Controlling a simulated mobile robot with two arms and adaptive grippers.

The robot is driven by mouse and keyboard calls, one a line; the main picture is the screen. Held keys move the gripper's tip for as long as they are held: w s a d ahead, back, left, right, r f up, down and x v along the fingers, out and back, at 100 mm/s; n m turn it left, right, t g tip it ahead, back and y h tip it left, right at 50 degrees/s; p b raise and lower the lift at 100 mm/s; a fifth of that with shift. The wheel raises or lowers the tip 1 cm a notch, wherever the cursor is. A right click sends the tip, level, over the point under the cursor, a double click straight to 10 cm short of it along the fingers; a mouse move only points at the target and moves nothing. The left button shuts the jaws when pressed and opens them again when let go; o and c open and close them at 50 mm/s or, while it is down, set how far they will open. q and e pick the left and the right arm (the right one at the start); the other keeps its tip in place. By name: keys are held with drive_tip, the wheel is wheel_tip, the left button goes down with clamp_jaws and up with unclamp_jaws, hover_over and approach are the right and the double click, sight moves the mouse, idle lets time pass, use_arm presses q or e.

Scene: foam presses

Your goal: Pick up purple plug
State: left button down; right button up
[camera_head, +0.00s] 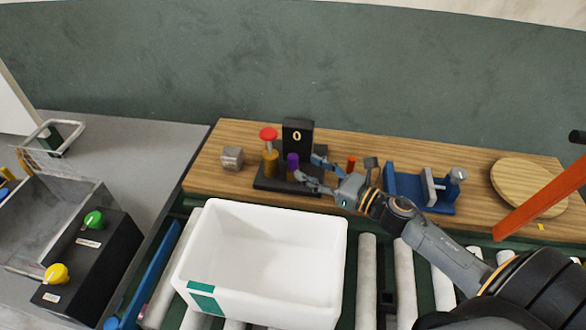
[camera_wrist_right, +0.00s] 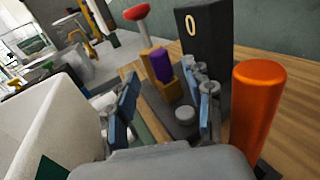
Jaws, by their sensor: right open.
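The purple plug (camera_head: 293,160) stands upright on a dark base (camera_head: 270,184), in front of a black block marked "0" (camera_head: 298,133). In the right wrist view the plug (camera_wrist_right: 162,66) shows between and beyond my fingers, seated in an orange-brown holder (camera_wrist_right: 152,84). My right gripper (camera_head: 312,171) is open, with its blue-padded fingers spread just to the right of the plug in the head view. The fingers also show in the wrist view (camera_wrist_right: 166,100), with nothing gripped between them. My left gripper is in neither view.
A red-topped post (camera_head: 268,136) stands just left of the plug. An orange cylinder (camera_wrist_right: 255,105) is close beside my right finger in the wrist view. A white bin (camera_head: 330,270) sits in front on rollers. A blue vise (camera_head: 420,190) stands to the right.

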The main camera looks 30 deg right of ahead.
sight(297, 162)
drive_tip(key=shift+p+x, duration=0.55)
drive_tip(key=shift+x, duration=2.6)
drive_tip(key=shift+s, duration=0.1)
drive_tip(key=shift+c, duration=0.3)
clamp_jaws()
